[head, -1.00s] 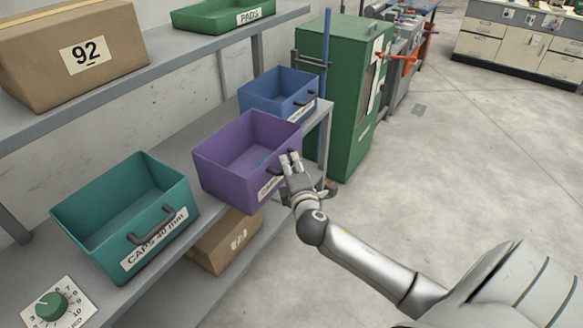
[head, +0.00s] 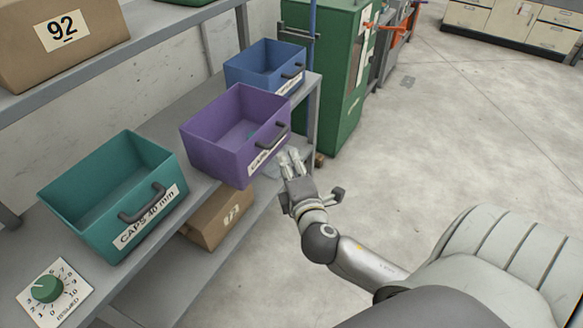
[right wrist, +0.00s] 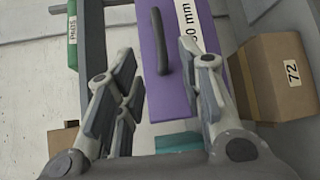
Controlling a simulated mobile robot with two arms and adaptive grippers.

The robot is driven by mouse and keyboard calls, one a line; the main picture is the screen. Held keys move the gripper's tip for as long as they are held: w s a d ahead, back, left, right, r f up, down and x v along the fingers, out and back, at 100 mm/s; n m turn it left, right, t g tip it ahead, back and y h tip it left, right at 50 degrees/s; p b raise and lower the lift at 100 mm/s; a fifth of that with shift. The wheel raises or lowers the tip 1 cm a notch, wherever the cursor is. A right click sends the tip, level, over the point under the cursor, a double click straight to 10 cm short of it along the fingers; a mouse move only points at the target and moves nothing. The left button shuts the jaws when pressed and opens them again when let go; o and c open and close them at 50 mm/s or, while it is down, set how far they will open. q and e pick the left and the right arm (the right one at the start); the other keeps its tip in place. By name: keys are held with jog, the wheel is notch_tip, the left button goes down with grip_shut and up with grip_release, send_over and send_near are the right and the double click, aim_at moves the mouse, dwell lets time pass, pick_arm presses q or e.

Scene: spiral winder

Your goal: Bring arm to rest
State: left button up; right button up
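My right gripper (head: 290,160) is in front of the purple bin (head: 215,145), just below and right of its dark handle (head: 277,138). Its fingers are spread apart with nothing between them in the right wrist view (right wrist: 165,75). There the purple bin (right wrist: 180,95) and its handle (right wrist: 160,42) lie beyond the fingertips, with the handle clear of them. My left gripper is not in view.
A teal bin (head: 95,200) and a blue bin (head: 250,70) flank the purple bin on the grey shelf. A cardboard box (head: 215,218) is below. A green cabinet (head: 345,90) stands behind. Open floor (head: 460,140) lies to the right.

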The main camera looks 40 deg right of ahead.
jog(key=shift+s+a, duration=0.1)
jog(key=shift+s, duration=0.15)
dwell(0.4)
jog(key=s+a+f+m+g+y, duration=0.15)
jog(key=s+f+g, duration=0.25)
jog(key=f, duration=1.3)
jog(key=s+f+m+g+y, duration=0.2)
jog(key=s+f+m+g, duration=0.15)
jog(key=f, duration=1.35)
jog(key=s+a+f+m+g+y, duration=0.1)
jog(key=s+a+f+m+g, duration=0.1)
jog(key=s+f, duration=0.5)
jog(key=s+a+f+m+g+y, duration=0.1)
jog(key=s+f, duration=0.6)
jog(key=s, duration=0.7)
jog(key=s+a+f+m+g+y, duration=0.1)
jog(key=s+a+f+m+g, duration=0.2)
jog(key=s+f, duration=0.5)
jog(key=shift+s+a+m, duration=0.75)
jog(key=shift+s+m, duration=0.05)
jog(key=shift+s, duration=0.4)
jog(key=shift+r+g, duration=0.1)
jog(key=shift+g, duration=0.15)
